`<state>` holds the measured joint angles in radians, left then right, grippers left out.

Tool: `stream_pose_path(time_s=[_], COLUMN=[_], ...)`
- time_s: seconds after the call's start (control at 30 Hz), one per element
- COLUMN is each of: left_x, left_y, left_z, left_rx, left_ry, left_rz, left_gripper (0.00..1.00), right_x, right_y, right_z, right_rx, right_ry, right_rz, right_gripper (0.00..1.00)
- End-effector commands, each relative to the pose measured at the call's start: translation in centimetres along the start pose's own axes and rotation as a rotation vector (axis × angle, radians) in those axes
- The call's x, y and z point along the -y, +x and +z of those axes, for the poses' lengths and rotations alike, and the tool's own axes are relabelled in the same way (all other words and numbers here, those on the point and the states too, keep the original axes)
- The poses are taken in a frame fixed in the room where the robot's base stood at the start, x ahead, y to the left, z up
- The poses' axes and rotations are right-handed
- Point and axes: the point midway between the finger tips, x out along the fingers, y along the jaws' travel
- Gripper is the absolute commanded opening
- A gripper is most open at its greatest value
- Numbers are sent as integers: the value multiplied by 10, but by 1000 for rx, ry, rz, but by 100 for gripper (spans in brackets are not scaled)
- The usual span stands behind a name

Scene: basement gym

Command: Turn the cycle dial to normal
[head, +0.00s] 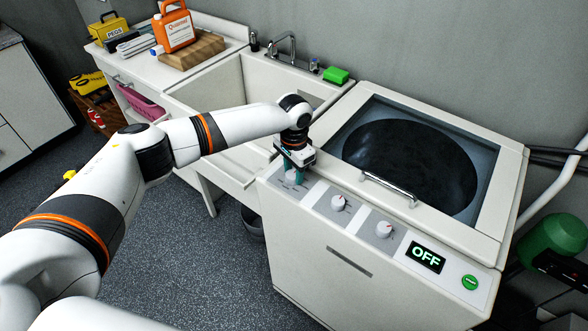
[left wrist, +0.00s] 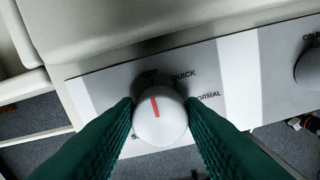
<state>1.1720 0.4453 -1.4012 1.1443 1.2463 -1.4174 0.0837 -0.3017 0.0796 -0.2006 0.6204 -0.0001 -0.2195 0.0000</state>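The cycle dial (left wrist: 158,121) is a round white knob at the left end of the washer's front panel. Its red line points nearly straight up in the left wrist view, a little left of the word QUICK (left wrist: 183,75). The word NORMAL (left wrist: 208,95) is right of the dial. Another label at lower left is mostly hidden by a finger. My left gripper (head: 293,172) reaches down over this dial in the head view. Its green fingers (left wrist: 160,107) lie on both sides of the dial and appear to touch it. My right gripper is not in view.
Two more white dials (head: 338,203) (head: 384,230), an OFF display (head: 426,257) and a green button (head: 470,282) follow along the panel. The washer lid has a metal handle (head: 388,190). A sink with a faucet (head: 287,47) and a counter with an orange jug (head: 174,28) stand left.

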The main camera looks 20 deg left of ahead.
Motion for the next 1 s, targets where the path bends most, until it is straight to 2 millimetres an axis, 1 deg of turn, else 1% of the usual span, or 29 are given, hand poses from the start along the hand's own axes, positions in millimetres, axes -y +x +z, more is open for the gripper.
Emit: stream_pose_path(time_s=[0.03, 0.1, 0.13, 0.37, 0.57, 0.77, 1.0], left_x=[0, 0, 0, 0, 1, 2, 3], left_y=[0, 0, 0, -1, -2, -2, -2], left_z=[0, 0, 0, 0, 0, 0, 0], left_rx=[0, 0, 0, 0, 1, 1, 1], left_ry=[0, 0, 0, 21, 104, 261, 487], left_rz=[0, 0, 0, -1, -2, -3, -2], left_gripper=[28, 16, 14, 14, 14, 14, 14], right_x=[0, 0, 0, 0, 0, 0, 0], right_y=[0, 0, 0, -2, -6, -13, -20], right_z=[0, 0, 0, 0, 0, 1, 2], right_rx=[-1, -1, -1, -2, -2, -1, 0], right_ry=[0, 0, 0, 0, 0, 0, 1], right_rz=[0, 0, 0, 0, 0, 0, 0], right_gripper=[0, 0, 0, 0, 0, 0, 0])
